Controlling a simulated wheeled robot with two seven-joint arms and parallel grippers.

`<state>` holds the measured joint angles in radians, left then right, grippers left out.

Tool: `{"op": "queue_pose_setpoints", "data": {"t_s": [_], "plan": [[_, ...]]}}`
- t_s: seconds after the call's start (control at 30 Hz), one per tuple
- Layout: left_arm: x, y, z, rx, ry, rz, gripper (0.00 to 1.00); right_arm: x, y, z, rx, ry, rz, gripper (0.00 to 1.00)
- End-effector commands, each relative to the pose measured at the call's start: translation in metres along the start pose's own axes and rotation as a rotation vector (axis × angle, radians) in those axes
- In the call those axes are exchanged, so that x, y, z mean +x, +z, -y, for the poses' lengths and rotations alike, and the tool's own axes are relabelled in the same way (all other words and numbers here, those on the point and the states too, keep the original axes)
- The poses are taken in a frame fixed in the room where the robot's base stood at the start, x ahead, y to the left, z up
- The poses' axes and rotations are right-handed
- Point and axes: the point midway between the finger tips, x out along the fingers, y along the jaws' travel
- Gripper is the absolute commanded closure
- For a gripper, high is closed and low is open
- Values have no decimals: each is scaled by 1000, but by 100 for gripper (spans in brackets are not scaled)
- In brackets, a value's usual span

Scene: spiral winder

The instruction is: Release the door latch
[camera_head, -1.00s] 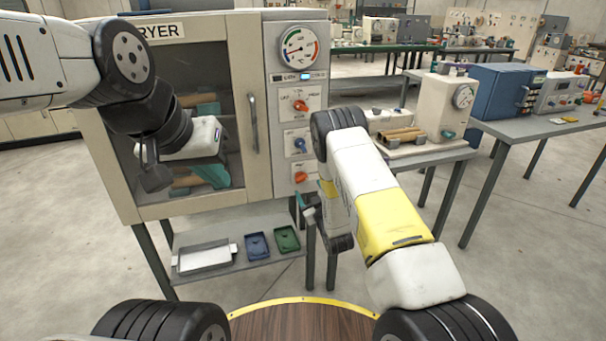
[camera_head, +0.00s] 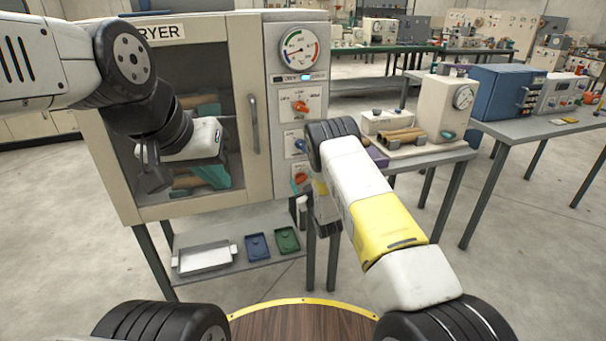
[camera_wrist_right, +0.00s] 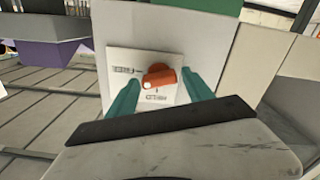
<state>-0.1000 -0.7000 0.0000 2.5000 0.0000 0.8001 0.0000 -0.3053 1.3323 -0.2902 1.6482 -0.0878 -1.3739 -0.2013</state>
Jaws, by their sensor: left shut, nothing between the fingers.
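The dryer (camera_head: 245,20) stands ahead with its glazed door shut. The lowest orange knob (camera_head: 300,178) on its right-hand panel appears to be the door latch. In the right wrist view the orange knob (camera_wrist_right: 160,76) sits on a white label plate, with a pale dot on one end. My right gripper (camera_wrist_right: 163,88) is open, its teal fingers on either side of the knob; I cannot tell whether they touch it. In the head view my right gripper (camera_head: 304,184) is partly hidden by its arm. My left gripper (camera_head: 151,170) is shut and empty in front of the door window.
The door handle (camera_head: 254,124) is vertical, left of the panel. A blue knob (camera_head: 300,146) and another orange knob (camera_head: 300,106) are above the latch. A white tray (camera_head: 206,258) and blue and green trays lie on the shelf below. A bench (camera_head: 440,152) stands at right.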

Motion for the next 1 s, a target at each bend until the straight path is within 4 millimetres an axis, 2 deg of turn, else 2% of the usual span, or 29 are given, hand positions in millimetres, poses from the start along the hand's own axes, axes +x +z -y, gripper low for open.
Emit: {"op": "queue_pose_setpoints", "data": {"t_s": [0.03,0.2,0.27,0.37,0.67,0.97,1.0], "plan": [[0,0,0,0,0,0,100,0,0,0,0,0,0,52],[0,0,0,0,0,0,100,0,0,0,0,0,0,86],[0,0,0,0,0,0,100,0,0,0,0,0,0,95],[0,0,0,0,0,0,100,0,0,-1,30,1,0,95],[0,0,0,0,0,0,100,0,1,-2,339,2,0,95],[0,0,0,0,0,0,100,0,0,-1,363,-1,0,95],[0,0,0,0,0,0,100,0,0,-1,363,0,0,51]]}}
